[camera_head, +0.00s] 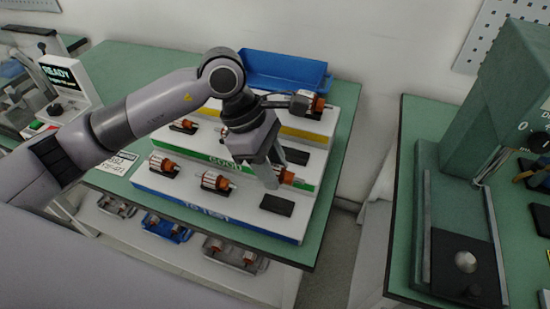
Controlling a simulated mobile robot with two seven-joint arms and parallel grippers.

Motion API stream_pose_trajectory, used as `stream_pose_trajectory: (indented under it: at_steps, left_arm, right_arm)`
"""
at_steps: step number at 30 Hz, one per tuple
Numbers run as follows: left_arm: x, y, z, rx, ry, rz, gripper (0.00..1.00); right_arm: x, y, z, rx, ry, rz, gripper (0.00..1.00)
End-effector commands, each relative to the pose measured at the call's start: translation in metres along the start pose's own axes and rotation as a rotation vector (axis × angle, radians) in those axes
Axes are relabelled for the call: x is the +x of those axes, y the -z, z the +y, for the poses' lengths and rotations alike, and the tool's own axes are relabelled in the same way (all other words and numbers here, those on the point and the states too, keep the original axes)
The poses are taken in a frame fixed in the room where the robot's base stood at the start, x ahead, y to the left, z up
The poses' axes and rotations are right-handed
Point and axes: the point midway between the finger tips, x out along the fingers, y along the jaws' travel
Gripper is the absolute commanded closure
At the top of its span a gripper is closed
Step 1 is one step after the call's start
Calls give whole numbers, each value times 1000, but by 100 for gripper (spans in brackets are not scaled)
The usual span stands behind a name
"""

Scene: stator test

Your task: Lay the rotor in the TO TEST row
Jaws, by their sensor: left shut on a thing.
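My left gripper (272,177) comes in from the left and points down over the stepped rack, shut on a rotor (290,178) with copper windings. The fingers hide part of this rotor. It shows just behind the empty dark cradle (277,205) at the right end of the front, blue-edged TO TEST row (235,207). I cannot tell how high it is held. Two other rotors lie in that row, one at the left (162,166) and one in the middle (216,182). My right gripper is not in view.
Behind are the green-edged row (318,170) and a yellow-edged row with a rotor (307,103). A blue bin (285,70) stands at the back. A READY display (60,75) is at left, a green machine (500,110) at right. Trays with rotors (235,255) sit below.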

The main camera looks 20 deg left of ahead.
Motion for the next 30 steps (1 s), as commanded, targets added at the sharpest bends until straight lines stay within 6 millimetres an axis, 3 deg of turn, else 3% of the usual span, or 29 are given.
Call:
stream_pose_trajectory:
  at_steps: [8,30]
  left_arm:
    - [9,3,0,0,-1,-2,100]
    - [58,24,0,1,-1,-2,100]
  right_arm:
    - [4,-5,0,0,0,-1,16]
    - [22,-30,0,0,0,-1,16]
